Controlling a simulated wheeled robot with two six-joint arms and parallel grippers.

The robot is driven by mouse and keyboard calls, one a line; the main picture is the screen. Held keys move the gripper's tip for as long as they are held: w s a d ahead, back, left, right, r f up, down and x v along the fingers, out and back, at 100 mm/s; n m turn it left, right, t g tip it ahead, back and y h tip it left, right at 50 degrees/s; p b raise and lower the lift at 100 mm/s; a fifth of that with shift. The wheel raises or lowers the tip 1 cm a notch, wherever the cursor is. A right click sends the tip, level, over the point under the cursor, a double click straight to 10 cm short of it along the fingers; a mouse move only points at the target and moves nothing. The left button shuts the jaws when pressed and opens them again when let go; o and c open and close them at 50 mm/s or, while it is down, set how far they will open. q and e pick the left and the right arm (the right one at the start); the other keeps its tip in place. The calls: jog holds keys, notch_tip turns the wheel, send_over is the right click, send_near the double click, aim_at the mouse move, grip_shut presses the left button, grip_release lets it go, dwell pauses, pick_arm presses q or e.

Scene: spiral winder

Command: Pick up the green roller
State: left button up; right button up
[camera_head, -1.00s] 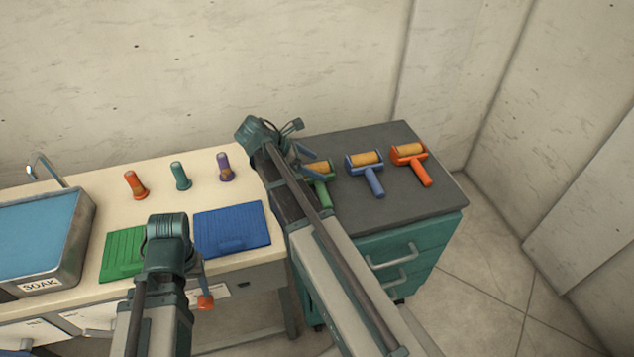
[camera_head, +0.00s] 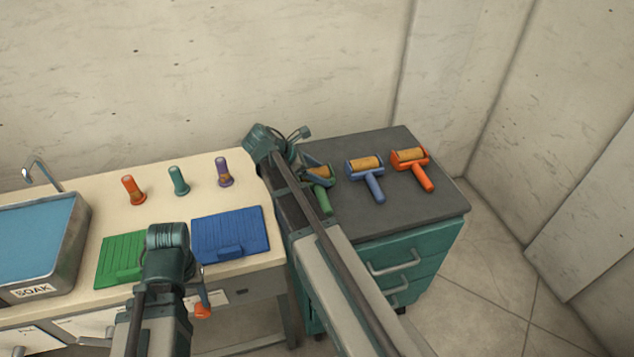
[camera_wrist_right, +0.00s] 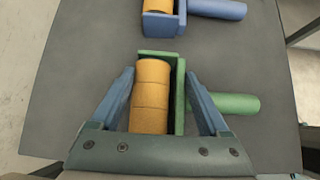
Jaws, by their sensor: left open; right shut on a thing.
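The green roller (camera_head: 321,201), with an orange cylinder and a green handle, is on the dark top of the cabinet, partly covered by my right arm in the head view. In the right wrist view the green roller (camera_wrist_right: 180,100) lies between the fingers of my right gripper (camera_wrist_right: 160,84), which is shut on its frame and orange cylinder. My right gripper also shows in the head view (camera_head: 314,164). My left gripper (camera_head: 199,278) is open at the front edge of the bench, far from the roller; its fingers are mostly hidden.
A blue roller (camera_head: 374,186) and an orange roller (camera_head: 419,177) lie to the right on the cabinet top (camera_head: 410,212). On the bench stand orange, green and purple pegs, green and blue mats (camera_head: 231,233) and a SOAK basin (camera_head: 72,255). A small orange piece (camera_head: 203,311) shows below my left gripper.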

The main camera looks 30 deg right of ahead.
jog(key=shift+r, duration=0.1)
jog(key=shift+r+p, duration=0.8)
jog(key=shift+p, duration=0.1)
notch_tip(320, 180, up, 2)
jog(key=shift+r+p, duration=0.1)
jog(key=shift+p, duration=1)
jog(key=s+a, duration=0.6)
jog(key=s, duration=0.1)
jog(key=s+a+r+p, duration=0.1)
jog(key=s+a, duration=0.2)
jog(key=s, duration=0.1)
jog(key=shift+s, duration=0.2)
jog(key=shift+s+a, duration=0.55)
jog(key=shift+r, duration=0.1)
